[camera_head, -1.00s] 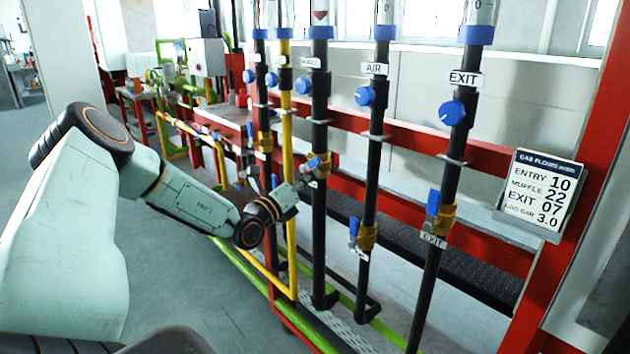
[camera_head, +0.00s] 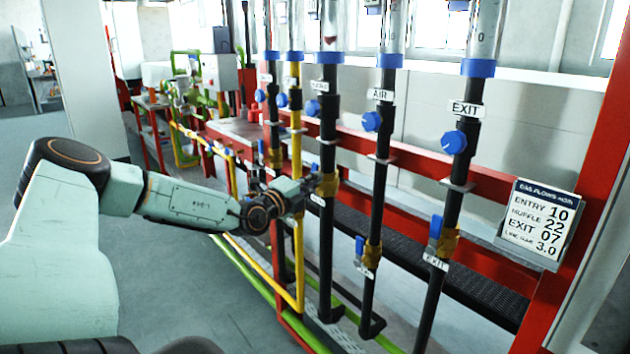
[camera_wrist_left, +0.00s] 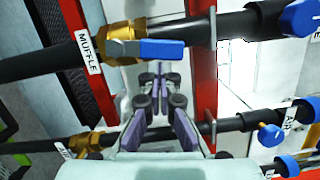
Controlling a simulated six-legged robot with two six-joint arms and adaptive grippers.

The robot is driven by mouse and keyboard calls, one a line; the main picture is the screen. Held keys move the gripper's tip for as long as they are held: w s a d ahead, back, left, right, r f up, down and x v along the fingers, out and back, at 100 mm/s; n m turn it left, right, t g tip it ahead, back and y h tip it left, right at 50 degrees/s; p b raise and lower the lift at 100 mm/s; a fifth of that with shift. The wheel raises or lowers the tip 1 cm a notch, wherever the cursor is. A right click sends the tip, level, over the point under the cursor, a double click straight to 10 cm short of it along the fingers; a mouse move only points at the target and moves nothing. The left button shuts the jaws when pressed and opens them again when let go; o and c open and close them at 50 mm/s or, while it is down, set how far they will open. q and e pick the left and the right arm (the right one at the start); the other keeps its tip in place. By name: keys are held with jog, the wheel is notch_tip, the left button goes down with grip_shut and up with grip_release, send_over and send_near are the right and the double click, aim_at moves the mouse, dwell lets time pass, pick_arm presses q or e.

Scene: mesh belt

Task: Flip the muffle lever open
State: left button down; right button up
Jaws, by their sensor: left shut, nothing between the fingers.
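The muffle pipe carries a brass valve (camera_head: 327,186), which shows large in the left wrist view (camera_wrist_left: 125,42) beside a MUFFLE label (camera_wrist_left: 88,52). Its blue lever (camera_wrist_left: 160,50) lies along the pipe, on the side away from the label. In the head view I cannot make out this lever behind my gripper. My left gripper (camera_head: 311,186) is at the muffle valve. In the left wrist view its fingers (camera_wrist_left: 159,72) are shut and empty, with their tips just beside the lever; I cannot tell whether they touch it. My right gripper is not in view.
The air valve (camera_head: 371,252) and exit valve (camera_head: 446,243), each with a blue lever along its pipe, stand to the right. A yellow pipe (camera_head: 297,150) stands just left of the muffle pipe. Red rails (camera_head: 410,163) run behind. A flow sign (camera_head: 540,222) hangs at right.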

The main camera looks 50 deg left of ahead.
pick_arm(q)
jog(key=shift+a+r+n+p, duration=0.25)
jog(key=shift+a+n+p, duration=0.15)
jog(key=shift+a, duration=0.1)
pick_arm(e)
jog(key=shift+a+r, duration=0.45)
pick_arm(q)
jog(key=shift+d, duration=0.1)
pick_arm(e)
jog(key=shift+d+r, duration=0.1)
